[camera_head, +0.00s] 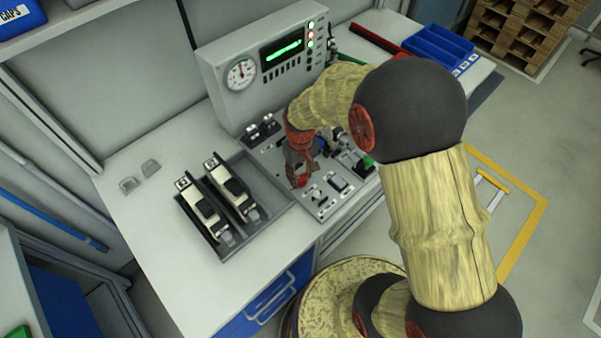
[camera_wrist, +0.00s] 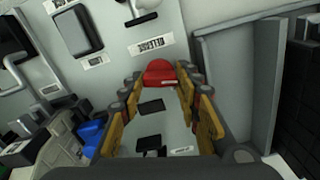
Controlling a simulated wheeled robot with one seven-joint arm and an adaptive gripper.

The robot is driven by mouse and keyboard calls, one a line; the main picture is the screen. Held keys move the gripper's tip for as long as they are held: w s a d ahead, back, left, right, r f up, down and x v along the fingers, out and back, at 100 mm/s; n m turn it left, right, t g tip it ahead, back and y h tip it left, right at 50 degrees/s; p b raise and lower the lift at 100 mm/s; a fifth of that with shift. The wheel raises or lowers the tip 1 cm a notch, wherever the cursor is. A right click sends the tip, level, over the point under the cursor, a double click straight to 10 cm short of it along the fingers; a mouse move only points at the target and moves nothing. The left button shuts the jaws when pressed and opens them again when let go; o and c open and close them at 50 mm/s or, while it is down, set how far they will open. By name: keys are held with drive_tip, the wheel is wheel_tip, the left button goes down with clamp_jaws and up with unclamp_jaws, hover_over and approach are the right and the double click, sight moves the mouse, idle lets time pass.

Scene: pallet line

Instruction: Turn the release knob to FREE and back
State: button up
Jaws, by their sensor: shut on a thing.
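The release knob (camera_wrist: 160,73) is a red, rounded knob on the grey control panel, seen in the wrist view with a small pale label on its front. My gripper (camera_wrist: 166,82) has its two fingers on either side of the knob, shut on it. In the head view my gripper (camera_head: 298,180) reaches down to the panel (camera_head: 318,205) near its front left corner and hides most of the knob. A printed label (camera_wrist: 151,45) lies on the panel just beyond the knob; I cannot read it.
A grey tray (camera_head: 268,224) with two black-and-white devices (camera_head: 232,190) stands left of the panel. A grey instrument box (camera_head: 222,72) with gauge and green display rises behind. A blue bin (camera_head: 437,45) sits at the back right. The white bench (camera_head: 155,215) is clear at front left.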

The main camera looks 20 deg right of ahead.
sight(300, 177)
drive_tip(key=m+p, duration=0.1)
drive_tip(key=m, duration=0.3)
drive_tip(key=shift+r+m+p, duration=0.1)
drive_tip(key=shift+m+p, duration=0.2)
drive_tip(key=m+p, duration=0.1)
drive_tip(key=m, duration=0.3)
drive_tip(key=shift+m, duration=0.3)
drive_tip(key=o, duration=1.1)
drive_tip(key=shift+o, duration=0.3)
wheel_tip(300, 177, up, 12)
idle(0.4)
